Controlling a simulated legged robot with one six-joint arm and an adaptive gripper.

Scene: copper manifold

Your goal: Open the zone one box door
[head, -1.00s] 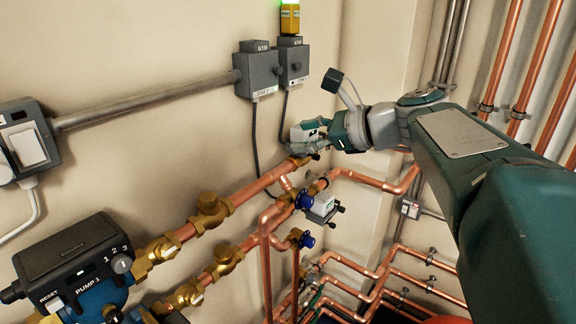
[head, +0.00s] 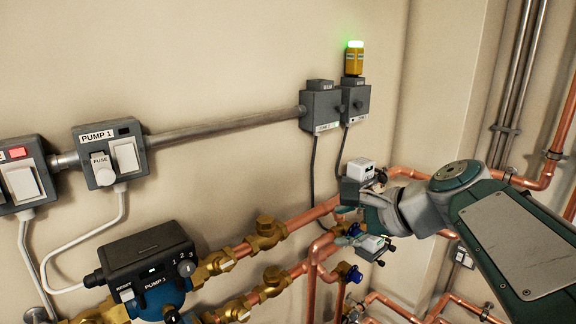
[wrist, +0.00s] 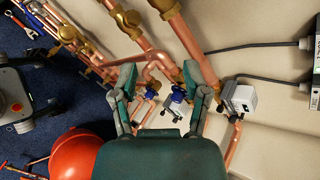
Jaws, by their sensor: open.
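Two small grey boxes sit side by side on the wall in the head view, a left box (head: 321,108) and a right box (head: 355,101). Both have small labels, too small to read surely, so I cannot tell which is zone one. Their fronts look shut. In the wrist view, parts of labelled boxes (wrist: 311,70) show at the right edge. My gripper (head: 348,208) is open and empty, below the boxes and near the copper pipes. In the wrist view its spread fingers (wrist: 161,92) have pipes beyond them.
White-topped valve heads (head: 359,169) (head: 371,244) are close to my gripper. A yellow lamp (head: 354,60), lit green, stands above the right box. Cables hang below the boxes. Pump 1 (head: 150,265) and switch boxes (head: 110,155) are at left. The wall before the boxes is clear.

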